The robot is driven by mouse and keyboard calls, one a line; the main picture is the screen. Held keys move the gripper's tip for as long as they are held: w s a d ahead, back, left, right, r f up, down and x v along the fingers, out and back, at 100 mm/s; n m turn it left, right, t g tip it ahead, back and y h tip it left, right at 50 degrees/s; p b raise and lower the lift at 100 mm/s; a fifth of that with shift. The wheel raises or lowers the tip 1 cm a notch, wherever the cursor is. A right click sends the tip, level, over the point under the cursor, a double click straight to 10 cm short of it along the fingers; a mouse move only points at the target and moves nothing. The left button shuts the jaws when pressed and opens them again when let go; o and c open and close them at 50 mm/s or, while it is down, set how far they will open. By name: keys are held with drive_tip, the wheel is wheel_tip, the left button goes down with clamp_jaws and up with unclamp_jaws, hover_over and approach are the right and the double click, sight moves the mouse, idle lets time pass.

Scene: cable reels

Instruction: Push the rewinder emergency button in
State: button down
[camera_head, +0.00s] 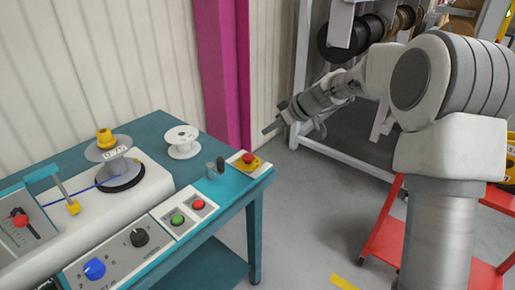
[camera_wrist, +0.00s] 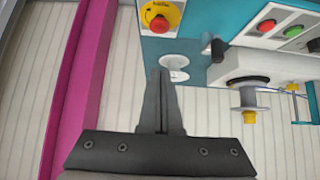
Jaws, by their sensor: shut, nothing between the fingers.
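The emergency button (camera_head: 248,158) is a red mushroom knob on a yellow base, at the right end of the teal rewinder table's front edge. In the wrist view the emergency button (camera_wrist: 159,22) shows at the top, a little beyond my fingertips in the picture. My gripper (camera_head: 273,127) is to the right of the table in the head view, apart from the button. In the wrist view my gripper (camera_wrist: 161,75) has its two dark fingers together, with nothing between them. Whether the button is in or out cannot be told.
The teal table (camera_head: 165,128) carries a white empty spool (camera_head: 182,143), a reel on a spindle (camera_head: 110,155), a green button (camera_head: 177,219) and another red button (camera_head: 198,204). A magenta post (camera_head: 222,70) stands behind. A red cart (camera_head: 385,240) stands right; floor between is clear.

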drive_tip(key=shift+w+f, duration=0.15)
drive_tip(key=shift+w, duration=0.2)
hover_over(246, 154)
drive_tip(key=s+d, duration=0.1)
drive_tip(key=d, duration=0.1)
drive_tip(key=f, duration=0.7)
drive_tip(key=shift+s+f, duration=0.2)
drive_tip(key=shift+f, duration=0.1)
drive_tip(key=shift+s+d+f+b, duration=0.1)
drive_tip(key=shift+f+b, duration=0.1)
drive_tip(key=shift+f, duration=0.4)
drive_tip(key=shift+d+f+b, duration=0.1)
drive_tip(key=shift+f+b, duration=0.05)
drive_tip(key=shift+f, duration=1)
